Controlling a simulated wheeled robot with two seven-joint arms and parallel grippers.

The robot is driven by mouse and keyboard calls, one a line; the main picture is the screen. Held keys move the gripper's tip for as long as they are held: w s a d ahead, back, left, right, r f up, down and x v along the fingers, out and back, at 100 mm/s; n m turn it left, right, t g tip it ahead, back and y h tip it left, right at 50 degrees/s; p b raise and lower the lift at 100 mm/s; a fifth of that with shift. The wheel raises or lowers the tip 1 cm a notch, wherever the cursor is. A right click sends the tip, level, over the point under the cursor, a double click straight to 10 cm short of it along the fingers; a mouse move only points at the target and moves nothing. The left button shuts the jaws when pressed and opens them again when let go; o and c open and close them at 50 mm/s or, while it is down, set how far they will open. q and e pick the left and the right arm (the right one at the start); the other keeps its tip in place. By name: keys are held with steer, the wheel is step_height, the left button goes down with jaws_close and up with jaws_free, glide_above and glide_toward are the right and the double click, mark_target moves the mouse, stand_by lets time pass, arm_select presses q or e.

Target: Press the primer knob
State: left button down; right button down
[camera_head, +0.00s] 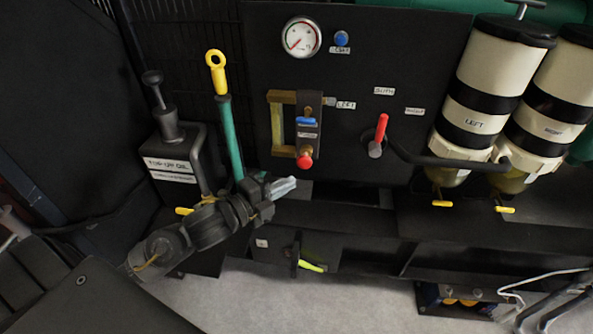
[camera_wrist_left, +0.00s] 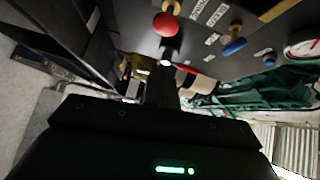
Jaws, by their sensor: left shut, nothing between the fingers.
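No label that I can read names the primer knob. A round red knob (camera_head: 304,161) sits at the bottom of a brass-framed valve on the dark panel, below a blue handle (camera_head: 306,121). My left gripper (camera_head: 285,186) is shut and empty, just below and left of the red knob, apparently apart from it. In the left wrist view the red knob (camera_wrist_left: 166,24) shows just beyond my shut fingertips (camera_wrist_left: 166,64), with the blue handle (camera_wrist_left: 234,47) to its right. A small blue knob (camera_head: 341,38) sits beside the gauge. My right gripper is not in view.
A red lever (camera_head: 380,128) is on the panel to the right. Two filter bowls (camera_head: 475,125) stand further right. A green dipstick tube (camera_head: 229,135) with a yellow ring and a top-up oil can (camera_head: 178,160) stand left, close to my arm. A gauge (camera_head: 302,37) is above.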

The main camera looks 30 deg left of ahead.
mark_target(308, 164)
arm_select(q)
steer(key=shift+w+a+f, duration=0.1)
steer(key=shift+w+f, duration=0.1)
steer(key=shift+w, duration=1.45)
steer(key=shift+w+a+f, duration=0.1)
steer(key=shift+w+f, duration=0.05)
steer(key=shift+w, duration=1.45)
